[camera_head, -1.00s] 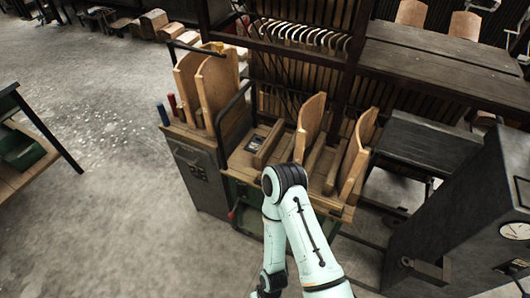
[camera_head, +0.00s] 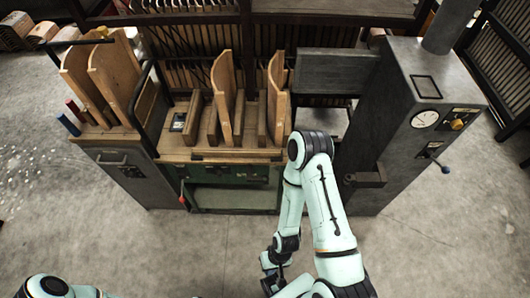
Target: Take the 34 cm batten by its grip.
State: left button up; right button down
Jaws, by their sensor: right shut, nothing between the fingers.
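A wooden bench (camera_head: 225,155) stands in front of me in the head view. Upright wooden pieces with curved tops stand on it, one at its middle (camera_head: 224,95) and one farther right (camera_head: 276,88). Low wooden bars lie between and beside them, such as a bar at the left (camera_head: 193,118). I cannot tell which piece, if any, is the 34 cm batten, and no grip can be made out. My right gripper (camera_head: 272,268) is small and dark at the bottom centre, shut and empty, well short of the bench. Only part of my left arm shows at bottom left; its gripper is out of view.
A grey machine cabinet (camera_head: 400,130) with a gauge (camera_head: 425,118) stands right of the bench. A grey cabinet (camera_head: 130,175) with two tall boards (camera_head: 112,75) stands at left. A dark rack (camera_head: 190,42) runs behind. The concrete floor in front is clear.

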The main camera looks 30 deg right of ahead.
aim_at(227, 153)
jog(key=z, duration=0.85)
jog(key=j+z, duration=0.1)
jog(key=j, duration=0.35)
jog(key=i+j, duration=0.05)
